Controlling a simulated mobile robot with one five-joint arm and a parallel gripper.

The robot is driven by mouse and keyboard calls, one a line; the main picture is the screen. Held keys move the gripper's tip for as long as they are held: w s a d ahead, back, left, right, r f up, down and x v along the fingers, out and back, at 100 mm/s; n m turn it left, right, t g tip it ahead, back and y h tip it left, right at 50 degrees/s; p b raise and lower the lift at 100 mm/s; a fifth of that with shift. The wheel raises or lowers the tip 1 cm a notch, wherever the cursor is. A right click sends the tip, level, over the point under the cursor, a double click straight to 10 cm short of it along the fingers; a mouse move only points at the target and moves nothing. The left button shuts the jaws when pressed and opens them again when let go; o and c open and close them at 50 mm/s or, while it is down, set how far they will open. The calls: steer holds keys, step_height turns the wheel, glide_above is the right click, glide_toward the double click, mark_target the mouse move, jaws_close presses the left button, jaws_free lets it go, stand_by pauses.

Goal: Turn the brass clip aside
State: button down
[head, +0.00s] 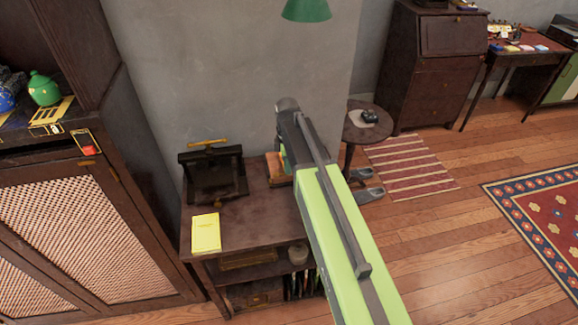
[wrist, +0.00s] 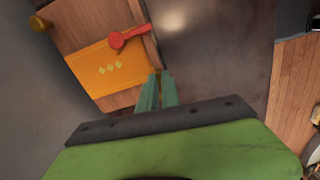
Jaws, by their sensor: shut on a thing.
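In the wrist view my gripper (wrist: 160,76) reaches the lower right edge of a wooden board or tray. Its two teal fingers are close together, with a small brass-coloured bit, seemingly the brass clip (wrist: 160,72), between their tips. Most of the clip is hidden by the fingers. A red piece (wrist: 130,37) with a round end overlaps the panel's upper edge. In the head view my arm hides most of this spot; an orange part (head: 275,166) shows left of it.
A dark press (head: 213,178) with a brass handle and a yellow book (head: 206,233) stand on the low shelf unit (head: 245,226). A tall cabinet (head: 90,225) stands at left. A round side table (head: 368,128) is behind my arm. Open floor lies to the right.

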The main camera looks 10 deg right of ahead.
steer(key=shift+n, duration=0.5)
steer(key=c, duration=1.6)
jaws_free()
steer(key=shift+o, duration=0.2)
steer(key=shift+r, duration=0.1)
step_height(320, 180, up, 17)
steer(key=p, duration=1.7)
steer(key=shift+r, duration=0.15)
